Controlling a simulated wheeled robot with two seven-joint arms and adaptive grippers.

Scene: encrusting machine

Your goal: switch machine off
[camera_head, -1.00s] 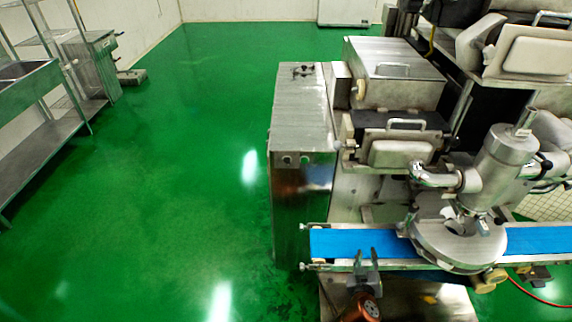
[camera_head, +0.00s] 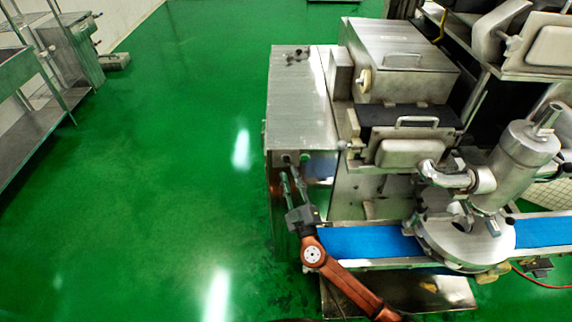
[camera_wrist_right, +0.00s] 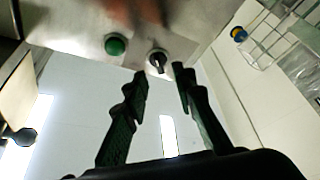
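The encrusting machine (camera_head: 300,105) is a metal cabinet with a conveyor, at the right of the head view. On its front panel are a dark rotary switch (camera_head: 286,158) and, to its right, a green button (camera_head: 304,158). My right gripper (camera_head: 290,174) is in front of the panel, its fingers pointing at the switch. In the right wrist view the open fingers (camera_wrist_right: 160,72) lie either side of the line to the black switch (camera_wrist_right: 158,58), apparently just short of it. The green button (camera_wrist_right: 115,45) is left of it there. My left gripper is not in view.
The blue conveyor belt (camera_head: 370,242) runs right of my right forearm, close to it. A metal shelf (camera_head: 40,125) stands at the far left. The green floor (camera_head: 150,190) between is clear.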

